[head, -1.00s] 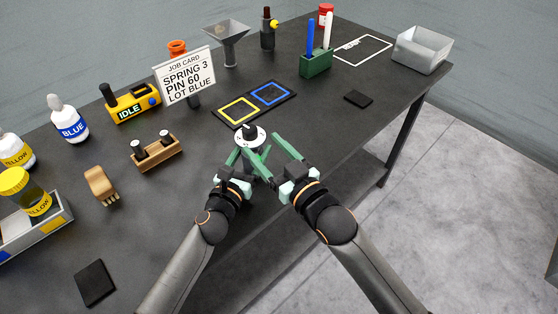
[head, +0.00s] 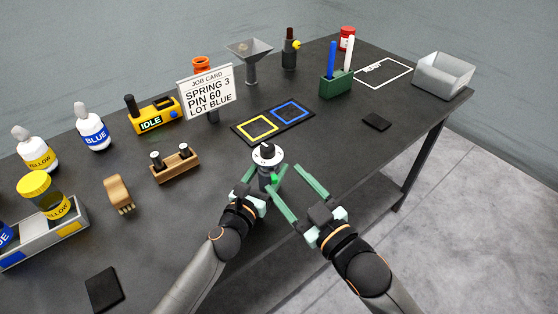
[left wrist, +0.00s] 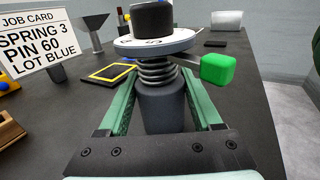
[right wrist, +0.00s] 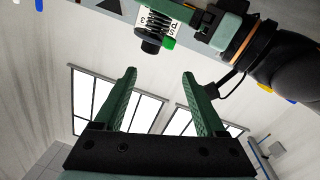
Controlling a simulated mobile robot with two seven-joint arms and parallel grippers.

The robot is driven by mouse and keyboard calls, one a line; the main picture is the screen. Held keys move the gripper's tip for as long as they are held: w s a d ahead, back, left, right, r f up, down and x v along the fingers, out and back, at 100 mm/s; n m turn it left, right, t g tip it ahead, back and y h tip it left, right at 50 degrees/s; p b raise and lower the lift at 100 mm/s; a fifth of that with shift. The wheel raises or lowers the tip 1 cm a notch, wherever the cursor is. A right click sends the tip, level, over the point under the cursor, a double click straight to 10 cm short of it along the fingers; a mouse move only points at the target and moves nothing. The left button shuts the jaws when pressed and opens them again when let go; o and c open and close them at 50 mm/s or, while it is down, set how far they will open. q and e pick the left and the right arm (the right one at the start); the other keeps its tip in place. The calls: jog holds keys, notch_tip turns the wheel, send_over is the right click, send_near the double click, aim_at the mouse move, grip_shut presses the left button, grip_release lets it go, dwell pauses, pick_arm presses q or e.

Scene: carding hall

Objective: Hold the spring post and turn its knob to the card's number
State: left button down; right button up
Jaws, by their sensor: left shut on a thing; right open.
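The spring post stands upright on the table, with a dark body (left wrist: 165,108), a coiled spring (left wrist: 158,72), a white numbered dial (head: 267,156) and a black knob (head: 267,147) on top. A green block (left wrist: 218,68) sticks out beside the dial. My left gripper (head: 262,178) is shut on the post body below the spring, a finger on each side. My right gripper (head: 293,184) is open and empty, right of the post and apart from it. The job card (head: 208,93) reads SPRING 3, PIN 60, LOT BLUE. The dial's setting is not readable.
A black board with yellow and blue squares (head: 272,122) lies behind the post. A wooden holder (head: 175,165) and a yellow IDLE device (head: 155,115) stand left. A green pen cup (head: 335,85) and metal bin (head: 444,75) stand right. The table's front edge is close.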

aim_at(271, 154)
jog(key=w+a+n, duration=0.1)
jog(key=w+n, duration=0.2)
jog(key=n, duration=0.8)
jog(key=w+a+n, duration=0.1)
jog(key=w+n, duration=0.3)
jog(key=n, duration=0.6)
jog(key=w+a+n, duration=0.2)
jog(key=w+n, duration=0.2)
jog(key=n, duration=0.7)
jog(key=shift+f+n, duration=0.25)
jog(key=shift+n, duration=0.05)
grip_shut()
